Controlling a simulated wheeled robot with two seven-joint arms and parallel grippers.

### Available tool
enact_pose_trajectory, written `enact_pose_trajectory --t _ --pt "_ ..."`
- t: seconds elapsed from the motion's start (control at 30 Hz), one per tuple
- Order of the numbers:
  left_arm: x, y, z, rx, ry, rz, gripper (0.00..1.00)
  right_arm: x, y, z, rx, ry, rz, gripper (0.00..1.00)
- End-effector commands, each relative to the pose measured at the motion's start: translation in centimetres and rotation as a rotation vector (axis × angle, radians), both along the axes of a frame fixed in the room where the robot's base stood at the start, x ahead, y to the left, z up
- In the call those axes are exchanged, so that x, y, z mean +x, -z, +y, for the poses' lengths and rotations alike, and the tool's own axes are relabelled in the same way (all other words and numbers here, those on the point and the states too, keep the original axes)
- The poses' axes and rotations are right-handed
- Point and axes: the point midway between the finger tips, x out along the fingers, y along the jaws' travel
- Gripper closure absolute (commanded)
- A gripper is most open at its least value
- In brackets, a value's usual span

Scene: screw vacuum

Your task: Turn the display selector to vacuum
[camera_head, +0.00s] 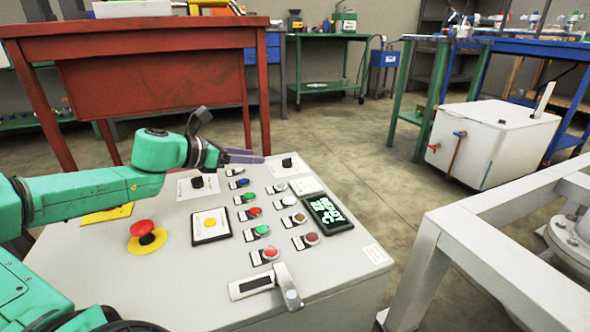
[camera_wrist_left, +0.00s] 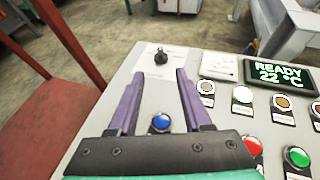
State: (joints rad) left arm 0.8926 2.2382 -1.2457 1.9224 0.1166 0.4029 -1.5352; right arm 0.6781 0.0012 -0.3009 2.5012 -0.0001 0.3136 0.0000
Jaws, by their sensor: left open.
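A black rotary selector knob (camera_head: 287,163) on a pale plate stands at the far edge of the grey control panel (camera_head: 215,280). It also shows in the left wrist view (camera_wrist_left: 160,55), just beyond the fingertips and centred between them. A second black knob (camera_head: 197,182) sits further left; I cannot read either label. My left gripper (camera_head: 262,157), with purple fingers, reaches over the panel from the left. Its fingers are open and empty, apart from the knob. The display (camera_head: 328,214) is lit green and reads READY 22 °C in the wrist view. My right gripper is out of view.
Several coloured buttons and lamps fill the panel's middle, with a blue one (camera_wrist_left: 161,122) below my fingers. A red emergency stop (camera_head: 143,229) and a lever handle (camera_head: 285,280) are nearer. A red table (camera_head: 150,85) stands behind; a pale metal frame (camera_head: 470,240) stands right.

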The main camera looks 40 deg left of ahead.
Motion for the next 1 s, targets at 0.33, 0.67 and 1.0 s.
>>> enact_pose_trajectory --t 0.33,0.67,1.0 --pt "8.1 3.5 -1.2 -0.003 0.004 0.005 0.51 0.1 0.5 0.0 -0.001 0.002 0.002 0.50" --pt "11.7 4.9 -1.6 -0.002 0.001 0.002 0.51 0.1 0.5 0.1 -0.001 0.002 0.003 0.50" --pt "12.0 4.9 -1.6 -0.003 0.000 -0.001 0.55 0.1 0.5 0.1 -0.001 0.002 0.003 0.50"
